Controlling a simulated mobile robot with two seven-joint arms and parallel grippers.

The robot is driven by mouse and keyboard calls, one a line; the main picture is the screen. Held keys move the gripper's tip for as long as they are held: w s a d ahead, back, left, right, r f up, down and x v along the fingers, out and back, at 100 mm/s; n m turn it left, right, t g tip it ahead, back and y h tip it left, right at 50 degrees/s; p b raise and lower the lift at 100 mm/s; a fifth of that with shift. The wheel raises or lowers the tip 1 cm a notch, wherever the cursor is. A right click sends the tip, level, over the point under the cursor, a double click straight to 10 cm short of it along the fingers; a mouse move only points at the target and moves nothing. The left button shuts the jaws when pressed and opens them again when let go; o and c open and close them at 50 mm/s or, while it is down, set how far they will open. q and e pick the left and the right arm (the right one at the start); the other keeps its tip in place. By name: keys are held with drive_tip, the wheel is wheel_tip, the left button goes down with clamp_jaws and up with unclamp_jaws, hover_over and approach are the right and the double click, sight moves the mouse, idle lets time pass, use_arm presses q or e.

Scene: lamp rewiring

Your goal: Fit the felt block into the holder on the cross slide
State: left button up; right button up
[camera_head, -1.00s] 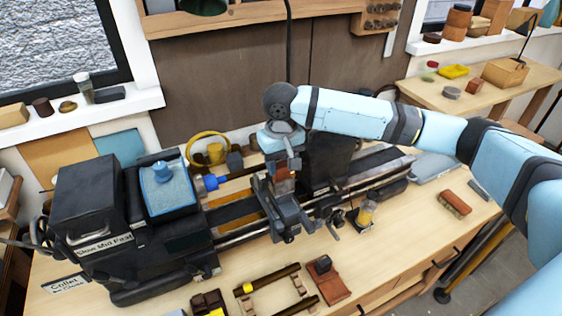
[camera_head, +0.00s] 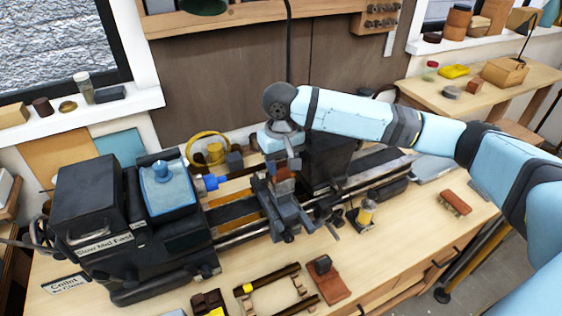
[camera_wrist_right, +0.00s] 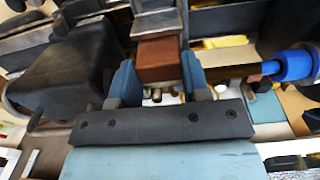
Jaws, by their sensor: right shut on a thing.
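My right gripper (camera_head: 281,166) is over the cross slide of the lathe, pointing down. It is shut on a reddish-brown block with a grey part, likely the felt block (camera_head: 284,186). In the right wrist view the block (camera_wrist_right: 160,60) sits between the two blue fingers, with its grey part (camera_wrist_right: 158,22) beyond the fingertips. The cross slide (camera_head: 287,222) is dark blue-grey and lies just below the block. Its holder is partly hidden by the gripper and block, so I cannot tell whether the block touches it. My left gripper is not in view.
The lathe headstock (camera_head: 95,205) stands left of the gripper, with a blue chuck piece (camera_head: 211,182). An oiler with an amber jar (camera_head: 366,213) stands right of the slide. A brush (camera_head: 455,203) and a red-brown stand (camera_head: 328,280) lie on the bench.

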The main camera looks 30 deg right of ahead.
drive_tip(key=shift+f, duration=1.05)
idle(0.4)
drive_tip(key=o, duration=1)
drive_tip(key=shift+r, duration=0.1)
wheel_tip(320, 180, up, 14)
drive_tip(key=shift+f+b, duration=0.2)
drive_tip(key=shift+b, duration=0.85)
